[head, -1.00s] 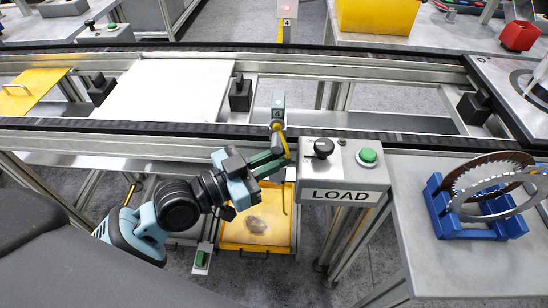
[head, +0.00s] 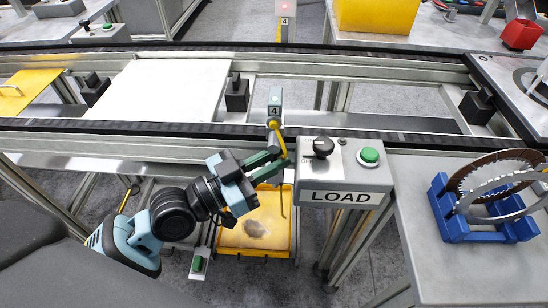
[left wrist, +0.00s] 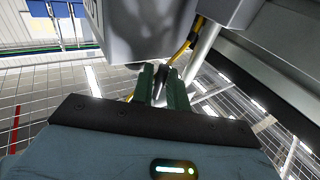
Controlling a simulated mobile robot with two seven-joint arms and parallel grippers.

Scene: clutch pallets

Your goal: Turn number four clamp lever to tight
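The number four station is a small grey post with a "4" plate (head: 275,110) on the near rail. Its yellow clamp lever (head: 278,138) slants down to the right from below the plate. My left gripper (head: 284,162) is at the lever's lower end, its two green fingers a little apart. In the left wrist view the fingers (left wrist: 162,82) straddle a narrow dark piece, with a yellow bar (left wrist: 190,40) just beyond. I cannot tell whether the fingers touch the lever. My right gripper is out of view.
A LOAD control box (head: 342,188) with a black knob and green button stands close to the right of the gripper. A yellow tray (head: 248,246) is below. A blue rack (head: 455,222) with discs stands on the right table. A white plate (head: 160,92) lies on the conveyor.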

